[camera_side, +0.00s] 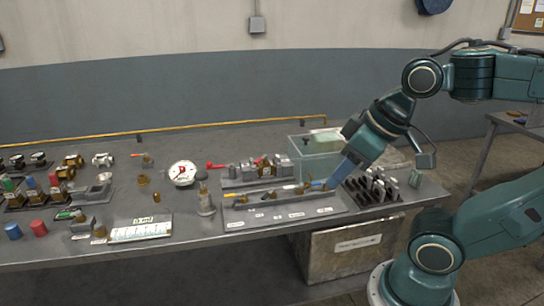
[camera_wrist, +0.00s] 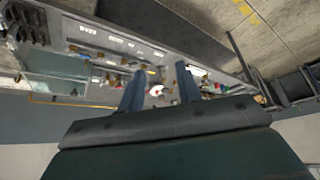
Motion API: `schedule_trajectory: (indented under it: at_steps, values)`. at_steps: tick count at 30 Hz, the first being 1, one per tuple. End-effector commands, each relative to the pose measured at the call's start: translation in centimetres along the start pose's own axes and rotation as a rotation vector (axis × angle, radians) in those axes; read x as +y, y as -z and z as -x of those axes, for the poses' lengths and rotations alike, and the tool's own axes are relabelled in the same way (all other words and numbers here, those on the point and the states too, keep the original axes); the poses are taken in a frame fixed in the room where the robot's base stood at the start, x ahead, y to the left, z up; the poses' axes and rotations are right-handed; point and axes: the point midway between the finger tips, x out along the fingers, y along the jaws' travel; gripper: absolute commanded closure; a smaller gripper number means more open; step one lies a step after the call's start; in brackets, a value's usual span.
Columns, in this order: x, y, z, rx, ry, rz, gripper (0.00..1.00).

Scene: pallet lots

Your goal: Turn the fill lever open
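A valve manifold (camera_side: 285,199) lies on a plate with several white labels (camera_side: 279,217), too small to read. It has a yellow-handled lever (camera_side: 236,195) at its left end and a blue-handled lever (camera_side: 317,184) near its right end. A red-handled lever (camera_side: 215,166) is on the fitting behind it. I cannot tell which one is the fill lever. My gripper (camera_side: 336,183) is close to the right end of the manifold, near the blue lever; contact cannot be told. In the wrist view my gripper (camera_wrist: 158,68) has its two fingers apart, with nothing visible held between them.
A clear tank (camera_side: 316,160) stands behind my gripper, and a dark rack of metal parts (camera_side: 374,187) is to its right. A round gauge (camera_side: 182,173) and a metal bottle (camera_side: 205,201) stand to the left. The bench front left of the manifold is partly clear.

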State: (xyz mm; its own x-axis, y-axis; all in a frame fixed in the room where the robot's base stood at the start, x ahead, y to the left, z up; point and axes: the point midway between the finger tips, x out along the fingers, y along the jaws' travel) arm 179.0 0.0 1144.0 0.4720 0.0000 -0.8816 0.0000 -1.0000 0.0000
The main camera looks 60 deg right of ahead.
Motion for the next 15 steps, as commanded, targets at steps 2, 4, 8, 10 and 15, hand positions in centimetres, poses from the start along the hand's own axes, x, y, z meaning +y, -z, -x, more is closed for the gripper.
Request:
schedule_trajectory:
  at_steps: [2,4,8,10,15]
  values:
    - [0.0,0.0,0.0,0.0,0.0,0.0,0.66]
    - [0.0,0.0,0.0,0.0,0.0,0.0,0.66]
    - [0.0,0.0,0.0,0.0,0.0,0.0,0.66]
    - [0.01,0.01,0.0,0.0,0.0,-0.001,0.79]
    - [0.27,0.51,-0.03,-0.01,-0.007,-0.044,0.79]
